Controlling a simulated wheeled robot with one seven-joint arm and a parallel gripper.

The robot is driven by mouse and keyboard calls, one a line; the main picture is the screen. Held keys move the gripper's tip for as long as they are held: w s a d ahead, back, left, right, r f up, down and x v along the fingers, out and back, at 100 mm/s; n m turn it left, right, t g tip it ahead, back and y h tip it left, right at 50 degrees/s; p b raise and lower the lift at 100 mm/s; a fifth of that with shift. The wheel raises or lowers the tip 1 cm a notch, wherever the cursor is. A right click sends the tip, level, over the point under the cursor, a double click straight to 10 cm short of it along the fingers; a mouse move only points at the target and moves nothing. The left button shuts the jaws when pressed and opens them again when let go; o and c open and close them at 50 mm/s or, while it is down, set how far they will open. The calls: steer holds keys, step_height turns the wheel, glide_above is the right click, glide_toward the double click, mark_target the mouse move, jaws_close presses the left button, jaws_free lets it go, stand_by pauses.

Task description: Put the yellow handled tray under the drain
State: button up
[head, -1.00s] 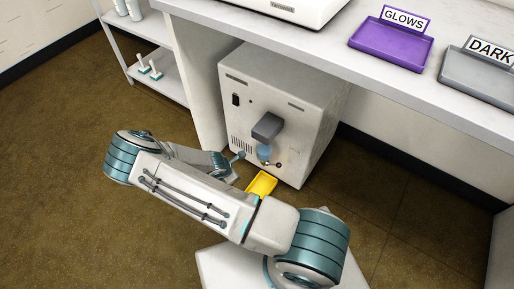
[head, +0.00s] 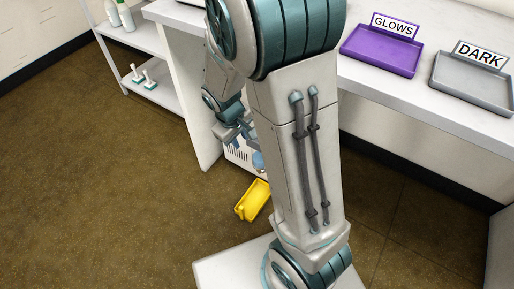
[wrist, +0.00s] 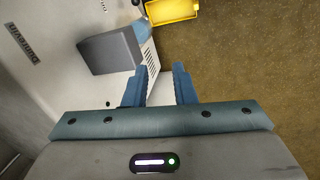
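The yellow handled tray (head: 256,199) lies on the floor in front of the machine, its handle towards the lower left. In the wrist view the tray (wrist: 172,11) is cut by the top edge. The machine's grey outlet block (wrist: 110,50), apparently the drain, has a blue part (wrist: 143,30) beside the tray there. I cannot tell whether the tray is directly under it. My gripper (wrist: 160,70) is open and empty, its blue fingers apart near the machine's front. In the head view my arm hides most of the machine.
The bench (head: 385,100) overhangs the machine and carries a purple GLOWS tray (head: 380,50) and a grey DARK tray (head: 470,82). A white shelf (head: 165,92) with small items stands at the left. The brown floor (head: 110,200) at the left is clear.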

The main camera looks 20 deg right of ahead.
steer(key=s+r+m+y, duration=0.2)
steer(key=s+r+m, duration=0.3)
steer(key=s+r, duration=0.7)
steer(key=shift+s, duration=1.15)
